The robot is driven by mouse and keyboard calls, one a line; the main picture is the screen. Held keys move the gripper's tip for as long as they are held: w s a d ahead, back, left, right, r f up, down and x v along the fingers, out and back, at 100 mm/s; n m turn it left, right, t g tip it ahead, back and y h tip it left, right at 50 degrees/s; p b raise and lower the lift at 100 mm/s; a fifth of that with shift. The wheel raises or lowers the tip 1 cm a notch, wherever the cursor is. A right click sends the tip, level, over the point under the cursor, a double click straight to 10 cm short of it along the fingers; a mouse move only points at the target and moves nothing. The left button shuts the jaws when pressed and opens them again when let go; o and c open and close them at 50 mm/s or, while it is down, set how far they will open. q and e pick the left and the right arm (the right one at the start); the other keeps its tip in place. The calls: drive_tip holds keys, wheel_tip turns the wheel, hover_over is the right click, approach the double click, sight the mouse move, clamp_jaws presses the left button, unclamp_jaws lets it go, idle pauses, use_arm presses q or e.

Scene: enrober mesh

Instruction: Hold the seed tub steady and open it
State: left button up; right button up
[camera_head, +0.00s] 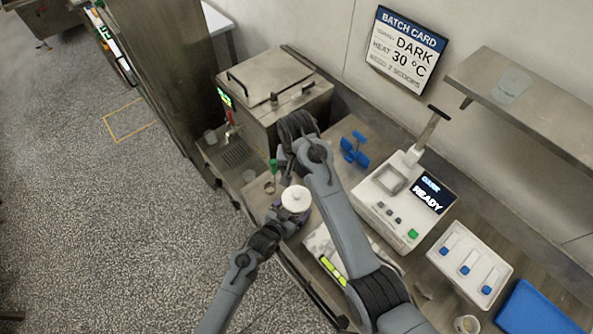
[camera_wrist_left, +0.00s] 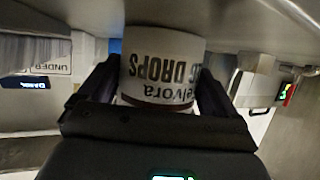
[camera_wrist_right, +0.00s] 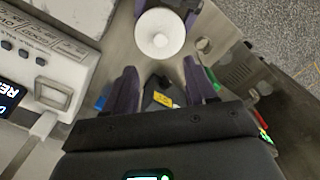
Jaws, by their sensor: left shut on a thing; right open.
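A white tub (camera_head: 295,203) with a round white lid (camera_head: 296,194) stands in front of the counter's middle. Its label shows upside down in the left wrist view (camera_wrist_left: 163,70) and partly reads "DROPS". My left gripper (camera_head: 281,222) is shut on the tub's side, one finger on each side. In the right wrist view the lid (camera_wrist_right: 160,33) with its raised centre knob faces the camera, beyond my fingertips. My right gripper (camera_wrist_right: 160,70) is open and empty, apart from the lid. In the head view my right arm hides its fingers. The lid sits on the tub.
A white scale unit (camera_head: 385,200) with a "READY" screen stands right of my right arm. A blue-handled item (camera_head: 354,150) lies behind it. A steel machine (camera_head: 275,90) is at the back. A tray with blue scoops (camera_head: 470,268) and a blue tray (camera_head: 540,310) are at the right.

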sight(297, 194)
wheel_tip(297, 194, down, 11)
drive_tip(key=shift+r, duration=0.1)
idle(0.4)
clamp_jaws()
idle(0.4)
drive_tip(key=shift+r, duration=0.2)
idle(0.7)
drive_tip(key=shift+r, duration=0.85)
